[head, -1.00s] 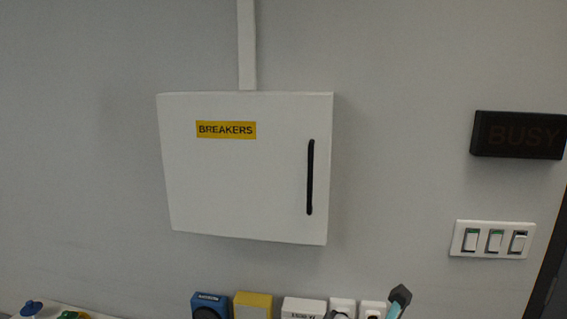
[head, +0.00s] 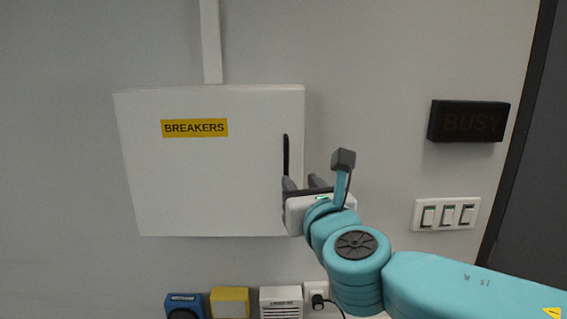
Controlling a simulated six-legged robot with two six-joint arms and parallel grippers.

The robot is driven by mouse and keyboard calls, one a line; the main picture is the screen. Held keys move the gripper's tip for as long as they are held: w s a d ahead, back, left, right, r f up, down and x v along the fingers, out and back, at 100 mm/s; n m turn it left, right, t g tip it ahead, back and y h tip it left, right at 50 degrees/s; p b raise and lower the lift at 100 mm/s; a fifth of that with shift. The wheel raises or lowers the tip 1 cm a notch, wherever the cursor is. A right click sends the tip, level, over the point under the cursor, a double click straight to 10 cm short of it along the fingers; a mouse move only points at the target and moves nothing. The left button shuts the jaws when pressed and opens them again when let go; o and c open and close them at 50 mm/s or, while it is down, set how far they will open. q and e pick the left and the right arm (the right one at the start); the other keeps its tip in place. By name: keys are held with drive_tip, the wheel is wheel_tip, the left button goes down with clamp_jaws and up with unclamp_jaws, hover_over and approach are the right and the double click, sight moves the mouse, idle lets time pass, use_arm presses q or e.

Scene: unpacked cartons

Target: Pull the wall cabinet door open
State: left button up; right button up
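The white wall cabinet (head: 205,185) hangs on the grey wall, with a yellow BREAKERS label (head: 194,128) on its door. The door looks closed. Its black vertical handle (head: 286,153) is near the door's right edge. My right gripper (head: 301,183) is at the lower part of the handle, its two dark fingers spread apart. The left finger overlaps the handle's lower end in the picture. I cannot tell whether it touches the handle. The lower end of the handle is hidden behind the gripper. My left gripper is out of view.
A dark BUSY sign (head: 468,121) and a white panel of switches (head: 446,214) are on the wall to the right. A dark door (head: 535,170) is at the far right. Blue (head: 184,306), yellow (head: 230,302) and white (head: 281,301) boxes are below the cabinet.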

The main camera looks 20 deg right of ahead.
sight(287, 165)
drive_tip(key=w, duration=0.3)
drive_tip(key=w+p, duration=0.1)
drive_tip(key=w, duration=0.2)
drive_tip(key=w+d+p, duration=0.1)
drive_tip(key=w, duration=0.2)
drive_tip(key=shift+w, duration=0.3)
drive_tip(key=shift+a, duration=0.1)
clamp_jaws()
